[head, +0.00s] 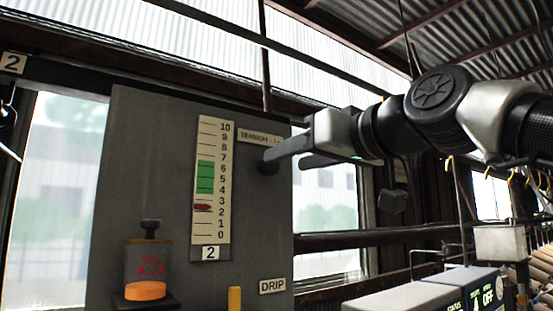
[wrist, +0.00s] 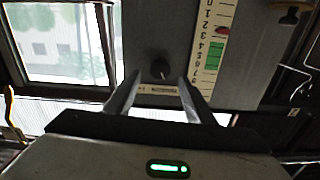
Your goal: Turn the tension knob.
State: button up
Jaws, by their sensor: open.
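The tension knob (head: 268,167) is a dark round knob on the grey panel (head: 150,180), below a label that starts with "TENSION". It also shows in the wrist view (wrist: 160,69), between and just beyond the fingertips. My gripper (head: 284,157) is open and in front of the panel at the knob. In the head view one finger partly covers the knob; I cannot tell whether it touches. The tension scale (head: 213,182) runs from 0 to 10, with a green band around 4 to 7. Its red pointer (head: 203,207) sits between 2 and 3, below the green.
A drip oiler (head: 146,270) with orange liquid sits at the panel's lower left, and a yellow post (head: 234,299) stands near the "DRIP" label. A dark rail (head: 380,238) crosses below my arm.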

aim_at(272, 165)
jog(key=p+x, duration=0.1)
jog(key=x, duration=0.4)
jog(key=shift+w+a, duration=0.2)
jog(key=shift+w, duration=0.1)
jog(key=c, duration=1.1)
jog(key=shift+o, duration=0.2)
jog(key=shift+m, duration=0.4)
jog(key=m, duration=0.3)
jog(key=shift+m, duration=2.4)
